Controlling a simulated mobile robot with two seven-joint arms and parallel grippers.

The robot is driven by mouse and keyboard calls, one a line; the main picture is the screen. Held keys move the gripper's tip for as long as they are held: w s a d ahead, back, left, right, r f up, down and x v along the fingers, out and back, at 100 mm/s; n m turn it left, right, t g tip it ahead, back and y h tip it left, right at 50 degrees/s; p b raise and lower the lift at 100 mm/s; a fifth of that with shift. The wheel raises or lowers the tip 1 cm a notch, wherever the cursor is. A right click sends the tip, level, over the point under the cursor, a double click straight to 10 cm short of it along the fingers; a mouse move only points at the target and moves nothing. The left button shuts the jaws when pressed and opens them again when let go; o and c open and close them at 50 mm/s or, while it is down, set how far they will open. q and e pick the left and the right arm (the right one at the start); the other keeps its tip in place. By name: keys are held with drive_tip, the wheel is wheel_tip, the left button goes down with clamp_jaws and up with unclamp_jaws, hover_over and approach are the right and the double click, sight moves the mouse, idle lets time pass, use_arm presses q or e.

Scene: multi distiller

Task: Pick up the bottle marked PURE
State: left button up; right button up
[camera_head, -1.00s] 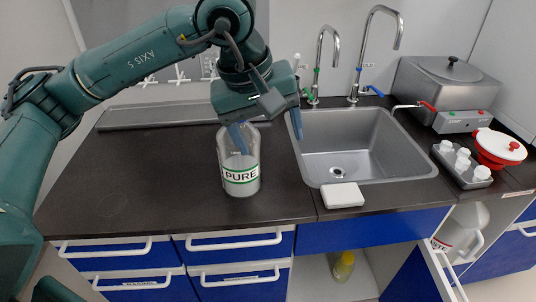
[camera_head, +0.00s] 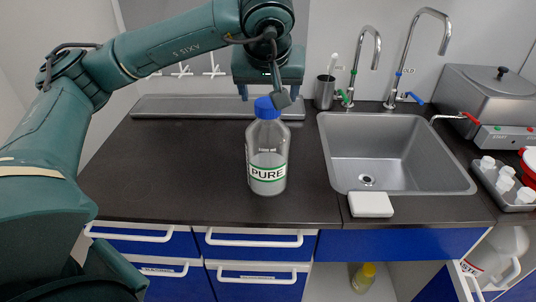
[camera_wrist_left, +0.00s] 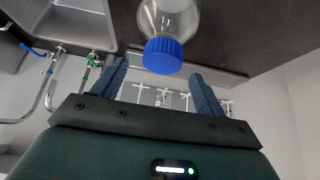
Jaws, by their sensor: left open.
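The bottle marked PURE (camera_head: 268,160) is clear, with a blue cap and a white-and-green label. It stands upright on the dark counter, left of the sink. My left gripper (camera_head: 268,92) is open and empty, behind and just above the bottle's cap, with its fingers pointing down. In the left wrist view the bottle (camera_wrist_left: 166,14) lies beyond the spread fingertips, its blue cap toward the gap between them (camera_wrist_left: 158,72). I see no finger contact. My right gripper is in no view.
The sink (camera_head: 395,150) with two taps lies to the right, a white box (camera_head: 370,204) at its front edge. A grey cup (camera_head: 324,92) stands behind it. A grey ledge (camera_head: 185,106) runs along the back wall. The counter left of the bottle is clear.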

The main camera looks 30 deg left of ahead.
sight(268, 102)
use_arm(q)
drive_tip(key=x, duration=0.4)
drive_tip(key=shift+a+f+p, duration=0.15)
drive_tip(key=shift+f+p, duration=0.15)
drive_tip(key=shift+f, duration=0.15)
drive_tip(key=shift+c, duration=0.5)
clamp_jaws()
drive_tip(key=shift+r, duration=0.15)
